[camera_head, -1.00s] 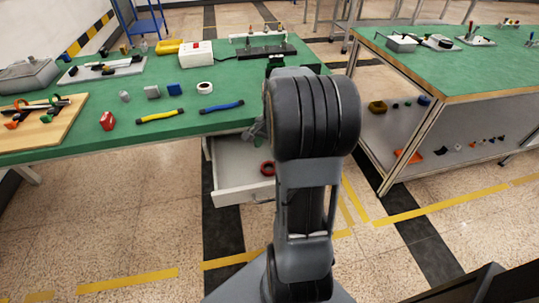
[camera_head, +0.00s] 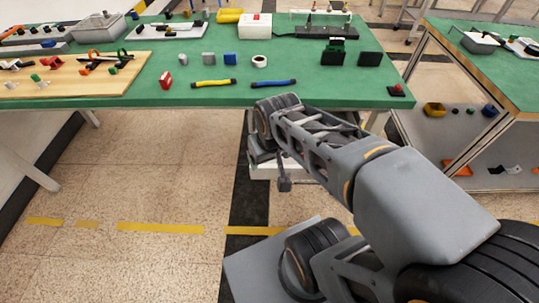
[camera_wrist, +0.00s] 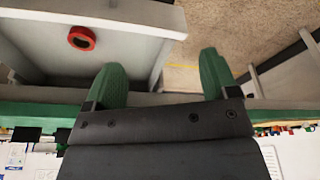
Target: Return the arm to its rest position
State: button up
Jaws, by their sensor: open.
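My arm reaches from the lower right of the head view up to the front edge of the green-topped table (camera_head: 200,96). My gripper shows in the wrist view (camera_wrist: 163,80), with its two green fingers spread apart and nothing between them. In the head view the arm's end is low at the table's front edge, and its fingers cannot be made out clearly. An open white drawer (camera_wrist: 130,58) lies beside the fingers in the wrist view, with a red ring (camera_wrist: 82,38) inside it. In the head view the arm hides most of the drawer.
The tabletop holds a yellow-handled tool (camera_head: 213,84), a blue-handled tool (camera_head: 273,84), a red block (camera_head: 166,80) and a wooden board (camera_head: 75,76). A second table with a lower shelf (camera_head: 470,130) stands at right. The floor (camera_head: 150,170) at left is clear.

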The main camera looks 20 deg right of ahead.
jog(key=shift+s+a, duration=0.1)
jog(key=w+p+v, duration=0.2)
jog(key=p+v, duration=0.8)
jog(key=w+r+p+v, duration=0.1)
jog(key=w+p+v, duration=0.2)
jog(key=p+v, duration=0.8)
jog(key=shift+r+t, duration=0.4)
jog(key=shift+s+a, duration=0.1)
